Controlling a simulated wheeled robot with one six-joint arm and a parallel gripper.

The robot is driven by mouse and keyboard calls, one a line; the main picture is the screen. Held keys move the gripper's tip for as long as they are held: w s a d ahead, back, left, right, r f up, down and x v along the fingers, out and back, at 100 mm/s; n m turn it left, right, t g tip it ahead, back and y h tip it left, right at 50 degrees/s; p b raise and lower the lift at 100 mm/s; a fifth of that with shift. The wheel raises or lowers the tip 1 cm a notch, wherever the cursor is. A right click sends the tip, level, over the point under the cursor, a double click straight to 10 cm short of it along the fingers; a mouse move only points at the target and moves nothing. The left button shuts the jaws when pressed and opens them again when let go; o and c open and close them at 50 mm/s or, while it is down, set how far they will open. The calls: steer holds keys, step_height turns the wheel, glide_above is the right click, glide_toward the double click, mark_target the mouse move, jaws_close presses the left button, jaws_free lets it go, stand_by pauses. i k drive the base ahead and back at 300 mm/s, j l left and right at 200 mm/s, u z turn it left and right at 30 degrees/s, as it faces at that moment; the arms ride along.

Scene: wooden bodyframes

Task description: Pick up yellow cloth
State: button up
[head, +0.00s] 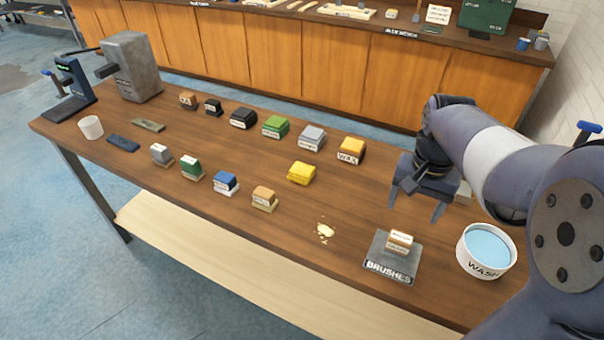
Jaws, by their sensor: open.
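The yellow cloth (301,173) is a small folded bundle lying on the brown table, near the middle of the picture. My gripper (421,211) hangs over the right part of the table with its two fingers pointing down and apart. It is open, with nothing seen between the fingers. It is well to the right of the cloth and apart from it. The cloth is in full view.
A yellow-topped WAX block (351,150) and a grey block (311,138) stand behind the cloth. A tan block (265,198) and a blue block (225,182) stand to its front left. The BRUSHES stand (386,262) and WASH tub (486,251) are at right.

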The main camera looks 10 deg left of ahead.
mark_target(301, 172)
steer(key=i+j, duration=0.1)
steer(key=j, duration=0.3)
steer(key=i+j+u, duration=0.1)
steer(key=j, duration=0.3)
steer(key=i+j, duration=0.15)
steer(key=j, duration=0.25)
steer(key=i+j, duration=0.15)
steer(key=j, duration=0.25)
steer(key=u, duration=0.05)
